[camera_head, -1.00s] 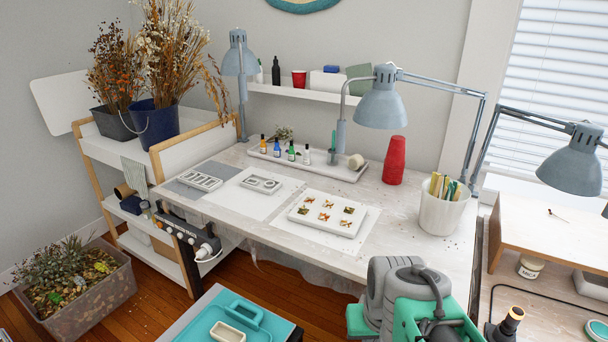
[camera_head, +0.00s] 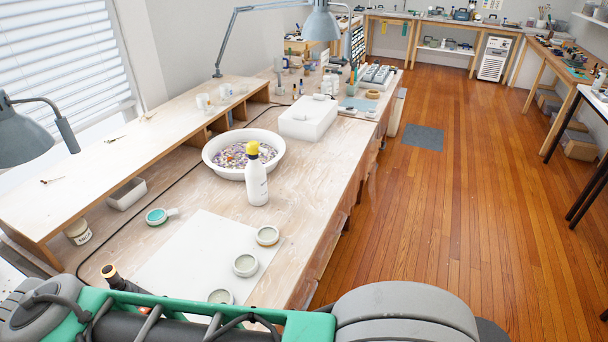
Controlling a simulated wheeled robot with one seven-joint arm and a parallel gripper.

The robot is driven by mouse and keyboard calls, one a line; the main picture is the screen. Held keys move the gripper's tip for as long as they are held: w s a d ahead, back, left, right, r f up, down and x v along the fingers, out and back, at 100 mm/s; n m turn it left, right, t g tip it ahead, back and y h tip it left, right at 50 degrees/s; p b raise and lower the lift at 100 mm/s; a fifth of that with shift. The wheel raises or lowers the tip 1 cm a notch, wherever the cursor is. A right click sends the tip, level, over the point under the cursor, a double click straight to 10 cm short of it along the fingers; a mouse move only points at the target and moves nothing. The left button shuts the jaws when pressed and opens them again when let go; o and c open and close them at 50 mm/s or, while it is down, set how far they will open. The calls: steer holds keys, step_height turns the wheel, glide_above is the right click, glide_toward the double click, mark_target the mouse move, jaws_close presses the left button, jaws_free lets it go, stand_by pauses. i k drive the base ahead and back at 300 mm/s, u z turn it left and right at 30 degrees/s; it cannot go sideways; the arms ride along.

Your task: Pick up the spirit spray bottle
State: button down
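A white spray bottle with a yellow top (camera_head: 256,176) stands upright on the wooden workbench (camera_head: 318,190), just in front of a white bowl; I take it to be the spirit spray bottle, though its label is too small to read. Nothing is touching it from my side. My own green and grey arm parts cross the bottom of the view, well short of the bottle. My gripper is not in view.
The white bowl (camera_head: 213,160) of colourful bits is behind the bottle. A white box (camera_head: 308,118) stands farther back. Several small round tins, including one (camera_head: 246,265), lie by a white sheet (camera_head: 185,260). A raised shelf (camera_head: 90,165) runs along the left. Open wooden floor (camera_head: 450,220) lies right.

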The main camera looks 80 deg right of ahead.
mark_target(256, 172)
steer(key=z, duration=2.25)
